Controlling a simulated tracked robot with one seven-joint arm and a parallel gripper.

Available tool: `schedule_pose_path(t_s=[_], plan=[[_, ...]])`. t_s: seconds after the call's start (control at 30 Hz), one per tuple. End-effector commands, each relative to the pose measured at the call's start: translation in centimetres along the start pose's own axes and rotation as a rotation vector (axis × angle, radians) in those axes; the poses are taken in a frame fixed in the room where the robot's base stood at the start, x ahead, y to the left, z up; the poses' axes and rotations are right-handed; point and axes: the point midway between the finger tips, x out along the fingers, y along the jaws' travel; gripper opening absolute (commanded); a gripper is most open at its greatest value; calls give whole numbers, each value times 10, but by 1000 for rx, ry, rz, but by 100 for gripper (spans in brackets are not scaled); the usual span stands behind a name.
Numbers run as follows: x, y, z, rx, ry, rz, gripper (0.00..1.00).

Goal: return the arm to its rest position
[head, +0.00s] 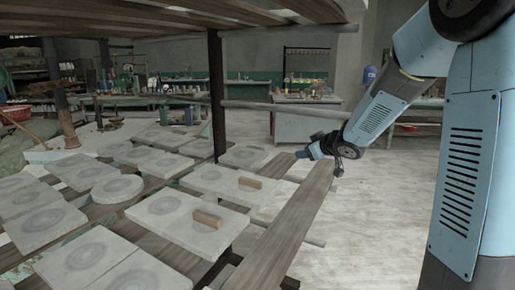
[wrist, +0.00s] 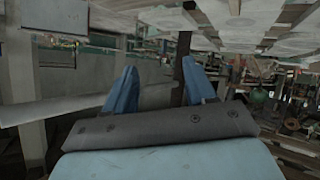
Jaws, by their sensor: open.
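My gripper (head: 303,154) is at the end of my light blue arm in the head view. It reaches left, over or beside the right edge of a rack of slabs; its exact height above the rack is hard to tell. In the wrist view its two blue fingers (wrist: 159,66) stand apart with nothing held between them. My arm comes down from the upper right and is bent at the elbow.
Grey slabs (head: 187,222) lie on the rack's wooden planks (head: 285,235). Two small tan blocks (head: 206,219) (head: 251,183) rest on slabs. A dark upright post (head: 217,95) and an upper shelf (head: 170,18) stand near. Open floor (head: 375,215) lies right of the rack.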

Motion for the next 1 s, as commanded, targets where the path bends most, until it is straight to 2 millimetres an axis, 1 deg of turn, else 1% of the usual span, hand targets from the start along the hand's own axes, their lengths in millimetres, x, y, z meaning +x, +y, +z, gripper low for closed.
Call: schedule_pose_path(t_s=[0.03, 0.17, 0.2, 0.33, 0.47, 0.5, 0.57, 0.7, 0.77, 0.8, 0.87, 0.9, 1.0], plan=[[-16, 6, -6, 4, -18, 54, 55], [-55, 20, -9, 38, -85, 180, 55], [-68, 23, -9, 51, -107, 215, 55], [-111, 27, -6, 104, -178, 310, 55], [-154, 22, 2, 170, -254, 381, 55], [-167, 20, 5, 192, -277, 397, 55], [-187, 14, 11, 229, -313, 417, 55], [-231, -7, 25, 317, -394, 437, 55], [-249, -18, 32, 355, -427, 434, 55], [-260, -27, 37, 382, -449, 429, 55], [-276, -40, 44, 420, -482, 416, 55], [-287, -50, 49, 445, -503, 404, 55], [-312, -77, 60, 505, -551, 361, 55]])
